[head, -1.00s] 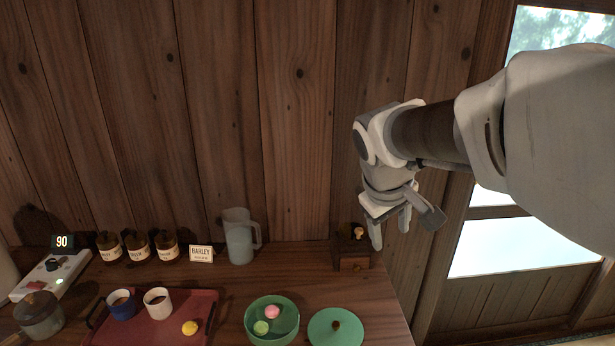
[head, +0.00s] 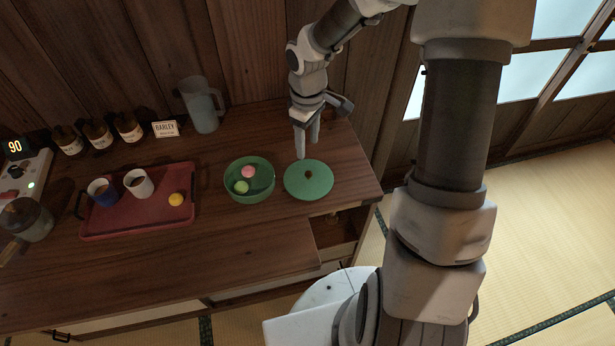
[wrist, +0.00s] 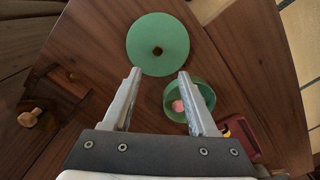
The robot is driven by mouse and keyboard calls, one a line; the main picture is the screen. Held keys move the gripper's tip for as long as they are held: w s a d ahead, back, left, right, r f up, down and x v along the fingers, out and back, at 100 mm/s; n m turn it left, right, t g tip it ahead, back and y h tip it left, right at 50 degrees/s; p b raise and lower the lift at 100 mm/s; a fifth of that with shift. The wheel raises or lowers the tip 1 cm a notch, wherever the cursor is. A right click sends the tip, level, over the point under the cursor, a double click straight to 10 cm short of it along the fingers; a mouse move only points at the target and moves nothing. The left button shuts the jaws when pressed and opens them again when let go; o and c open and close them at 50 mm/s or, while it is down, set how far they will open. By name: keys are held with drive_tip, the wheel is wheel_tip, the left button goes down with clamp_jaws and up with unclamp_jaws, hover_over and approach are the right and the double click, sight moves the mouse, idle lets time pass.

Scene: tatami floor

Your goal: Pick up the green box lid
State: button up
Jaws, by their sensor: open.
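The green box lid (head: 296,184) is a flat round disc with a small dark knob, lying on the wooden counter. It shows in the wrist view (wrist: 172,32) beyond my fingertips, with its knob (wrist: 157,51) roughly in line with the gap between them. My gripper (head: 307,150) is open and empty, above the counter at the lid's far edge; it also shows in the wrist view (wrist: 160,75). The round green box (head: 238,193) stands open just left of the lid, holding a pink and a green sweet. In the wrist view my right finger partly covers the box (wrist: 172,96).
A red tray (head: 150,212) with two cups and a yellow sweet lies left of the box. A grey pitcher (head: 203,105), a label card (head: 165,129) and several jars stand at the back. An open drawer (head: 335,228) is below the counter's right front.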

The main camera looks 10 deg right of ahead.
sight(309, 173)
wheel_tip(309, 173, down, 12)
drive_tip(key=shift+w+d+r+b, duration=0.1)
drive_tip(key=shift+w+d+b, duration=0.05)
drive_tip(key=shift+b, duration=0.45)
clamp_jaws()
